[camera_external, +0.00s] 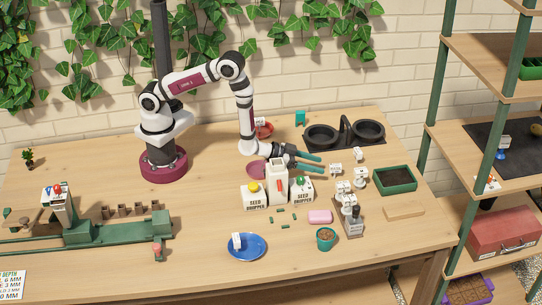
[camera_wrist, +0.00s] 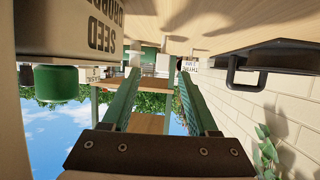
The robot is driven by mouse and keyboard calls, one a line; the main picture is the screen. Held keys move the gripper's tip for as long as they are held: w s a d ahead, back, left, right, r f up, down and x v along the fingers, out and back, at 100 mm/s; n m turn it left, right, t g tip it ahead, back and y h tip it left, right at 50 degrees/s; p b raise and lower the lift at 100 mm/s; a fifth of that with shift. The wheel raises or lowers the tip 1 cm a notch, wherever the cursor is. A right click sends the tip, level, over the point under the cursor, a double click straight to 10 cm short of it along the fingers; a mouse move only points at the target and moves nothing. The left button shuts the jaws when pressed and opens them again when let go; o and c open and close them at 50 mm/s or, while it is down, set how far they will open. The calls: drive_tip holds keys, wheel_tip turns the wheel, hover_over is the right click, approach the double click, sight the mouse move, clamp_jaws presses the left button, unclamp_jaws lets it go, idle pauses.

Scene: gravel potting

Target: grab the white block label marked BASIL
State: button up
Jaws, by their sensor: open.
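Several small white block labels stand on the right of the table in the external view, among them one (camera_external: 335,169) just beyond my fingertips, one (camera_external: 358,154) farther back and one (camera_external: 361,174) to the right. Another white block (camera_external: 237,241) is on the blue plate. The lettering is too small to tell which reads BASIL. My gripper (camera_external: 321,166) is low over the table, fingers pointing right, open and empty. In the wrist view, which looks upside down, the green fingers (camera_wrist: 158,76) are apart; a white block (camera_wrist: 163,66) shows between them and a lettered one (camera_wrist: 190,66) by the right finger.
White seed dropper boxes (camera_external: 254,197) stand just in front of my gripper. A black holder with two round wells (camera_external: 343,134) is behind it.

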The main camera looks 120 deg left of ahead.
sight(336, 171)
drive_tip(key=x, duration=0.8)
drive_tip(key=shift+s+a, duration=0.15)
drive_tip(key=shift+s, duration=0.05)
drive_tip(key=shift+r, duration=0.1)
clamp_jaws()
